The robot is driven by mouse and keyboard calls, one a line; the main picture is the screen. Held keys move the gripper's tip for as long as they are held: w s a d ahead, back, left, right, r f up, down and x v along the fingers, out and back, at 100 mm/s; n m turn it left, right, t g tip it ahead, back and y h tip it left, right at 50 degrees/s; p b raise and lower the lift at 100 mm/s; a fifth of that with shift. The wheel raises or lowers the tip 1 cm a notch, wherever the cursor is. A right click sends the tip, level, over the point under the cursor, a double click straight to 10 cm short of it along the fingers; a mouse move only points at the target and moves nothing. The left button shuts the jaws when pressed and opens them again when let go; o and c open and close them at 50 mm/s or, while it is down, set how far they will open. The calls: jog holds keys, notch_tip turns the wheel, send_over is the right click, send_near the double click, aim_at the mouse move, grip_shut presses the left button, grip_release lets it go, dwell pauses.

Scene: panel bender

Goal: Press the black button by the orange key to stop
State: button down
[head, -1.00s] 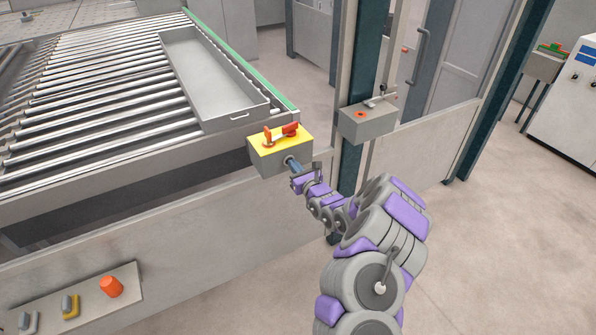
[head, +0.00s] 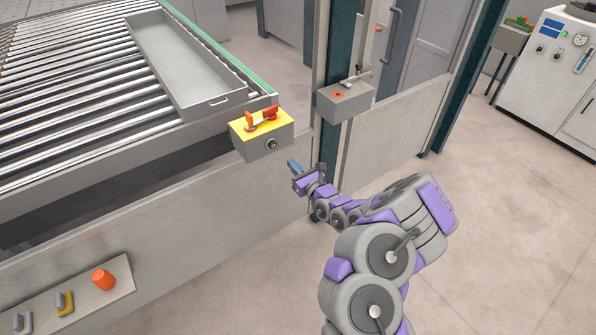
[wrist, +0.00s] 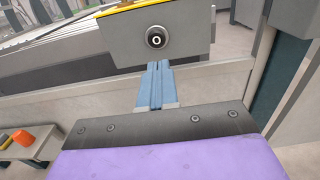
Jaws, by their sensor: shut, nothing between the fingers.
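The black button (head: 272,144) is on the front face of a grey box with a yellow top (head: 262,128). The orange key (head: 262,119) lies across the yellow top, above the button. In the wrist view the button (wrist: 156,38) shows as a dark ring with a pale centre mark, fully visible. The orange key is out of the wrist view. My gripper (head: 292,164) is shut and empty, with its blue fingertips below and right of the button, apart from it. In the wrist view my gripper (wrist: 158,66) points at the box just under the button.
A grey box with an orange-red button (head: 339,95) is on the post to the right. A roller conveyor (head: 70,75) carries a grey tray (head: 215,106). A panel at lower left has an orange knob (head: 104,280). Floor at right is clear.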

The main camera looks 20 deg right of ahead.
jog(key=shift+d+v, duration=0.3)
jog(key=shift+v, duration=1.7)
jog(key=s+a+r+n+g+y, duration=0.2)
jog(key=a+r+n+y, duration=0.3)
jog(key=a+r, duration=0.35)
jog(key=s+a+r+n+g+y, duration=0.2)
jog(key=a+r+n+y, duration=0.3)
jog(key=a+r, duration=0.3)
jog(key=s+a+r+n+g+y, duration=0.1)
jog(key=s+a+r+n+g, duration=0.5)
jog(key=s, duration=0.3)
jog(key=s+a+r+n+g+y, duration=0.1)
jog(key=s+a+r+n+g, duration=0.3)
jog(key=s+a+n+g, duration=0.35)
jog(key=s+d+f+n+g+h, duration=0.2)
jog(key=s+d+n+h, duration=0.15)
jog(key=s, duration=0.55)
jog(key=s+d+f+n+g+h, duration=0.2)
jog(key=s+f+n+h, duration=0.15)
jog(key=s, duration=0.55)
jog(key=s+d+f+n+t+h, duration=0.1)
jog(key=s+d+h, duration=0.3)
jog(key=d, duration=0.5)
jog(key=s+d+f+n+t+h, duration=0.1)
jog(key=s+d+h, duration=0.3)
jog(key=d, duration=0.5)
jog(key=h, duration=0.2)
jog(key=shift+h+p, duration=0.3)
jog(key=shift+p, duration=0.05)
